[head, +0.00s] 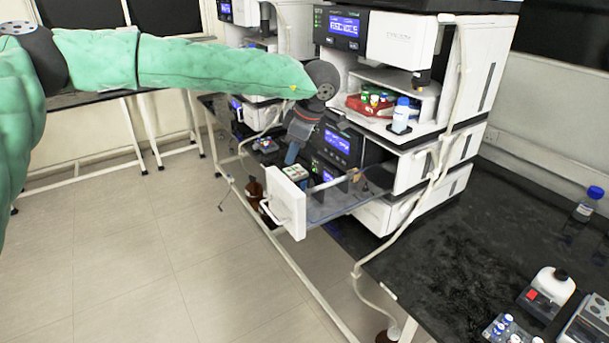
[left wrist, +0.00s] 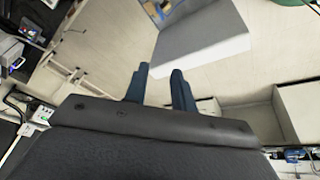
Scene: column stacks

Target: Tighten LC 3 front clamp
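A stack of white and black instrument modules (head: 400,165) stands on the black bench; I cannot read which one is LC 3. A drawer with a white front panel (head: 283,205) is pulled out of the stack. A small tan part (head: 356,176) shows at the drawer's inner end; I cannot tell whether it is the front clamp. My left gripper (head: 291,155) points down in front of the stack, just above the drawer's outer end. In the left wrist view its two blue fingers (left wrist: 160,80) are apart, with nothing seen held between them. My right gripper is not in view.
A red tray of vials (head: 372,103) and a blue-capped bottle (head: 401,115) stand on the stack. A pale tube (head: 437,175) hangs before it. Floor at left is clear.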

